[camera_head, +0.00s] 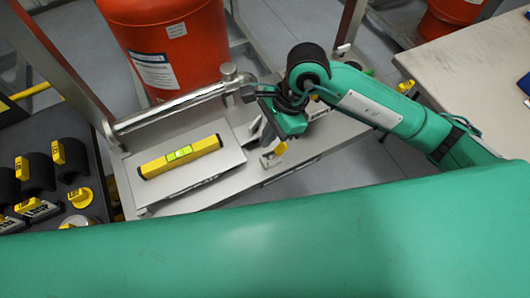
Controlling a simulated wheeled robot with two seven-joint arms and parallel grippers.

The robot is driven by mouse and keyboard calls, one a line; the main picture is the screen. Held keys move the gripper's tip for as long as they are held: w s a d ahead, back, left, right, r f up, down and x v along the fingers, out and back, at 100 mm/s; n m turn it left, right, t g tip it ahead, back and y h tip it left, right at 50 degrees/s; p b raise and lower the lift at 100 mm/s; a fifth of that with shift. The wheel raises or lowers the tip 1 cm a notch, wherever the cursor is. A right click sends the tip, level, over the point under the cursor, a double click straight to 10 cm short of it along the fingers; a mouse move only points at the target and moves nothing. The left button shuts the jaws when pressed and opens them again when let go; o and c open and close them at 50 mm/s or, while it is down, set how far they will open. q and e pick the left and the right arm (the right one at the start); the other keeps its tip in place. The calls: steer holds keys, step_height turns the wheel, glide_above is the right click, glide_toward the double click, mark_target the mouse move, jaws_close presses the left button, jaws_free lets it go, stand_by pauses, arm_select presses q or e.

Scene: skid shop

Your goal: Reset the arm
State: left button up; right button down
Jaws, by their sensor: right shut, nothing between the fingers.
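My right arm (385,110) is green and reaches in from the right, bent at the elbow, with its wrist over the grey metal bench. My right gripper (262,138) points down-left near the right edge of a flat grey plate. It is shut and holds nothing. A yellow spirit level (180,156) with a bright green vial lies on the plate (215,172), left of the gripper and apart from it. My left gripper is out of view.
A horizontal metal bar (170,109) runs behind the plate. A red cylinder (170,40) stands behind it. A dark rack (85,180) with black and yellow parts is at left. A pale table (480,60) is at right. A small yellow-tipped part (280,149) sits beside the gripper.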

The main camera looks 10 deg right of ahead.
steer(key=shift+r, duration=0.65)
steer(key=shift+a, duration=0.1)
